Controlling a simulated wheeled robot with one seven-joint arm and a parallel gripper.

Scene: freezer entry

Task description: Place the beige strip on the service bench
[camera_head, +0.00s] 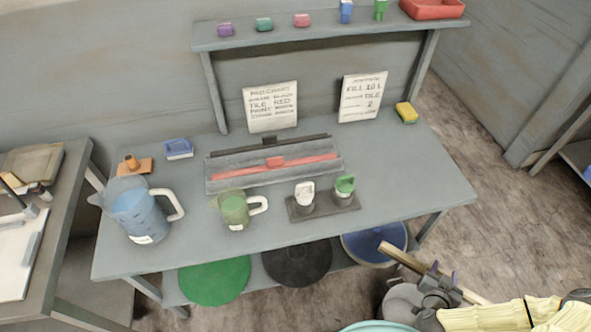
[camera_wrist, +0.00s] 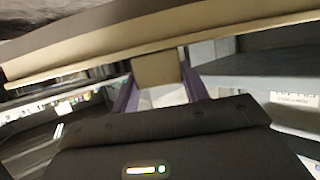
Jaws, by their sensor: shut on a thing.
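The beige strip (camera_head: 405,259) is a long straight bar at the lower right of the head view, held slantwise beyond the right front part of the grey bench (camera_head: 400,180). My gripper (camera_head: 445,273) is shut on the strip near its middle, and the strip sticks out on both sides. In the wrist view the strip (camera_wrist: 150,45) crosses the top of the picture, with part of it between the purple fingers of my gripper (camera_wrist: 158,85). I cannot tell its exact height above the floor.
The bench holds a blue pitcher (camera_head: 140,215), a green mug (camera_head: 234,209), a dark holder (camera_head: 325,207) with two small items, and a tray with a red bar (camera_head: 300,162). The right part of its top is clear. Round lids and a blue bucket (camera_head: 375,245) stand below. Another table (camera_head: 50,240) is at left.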

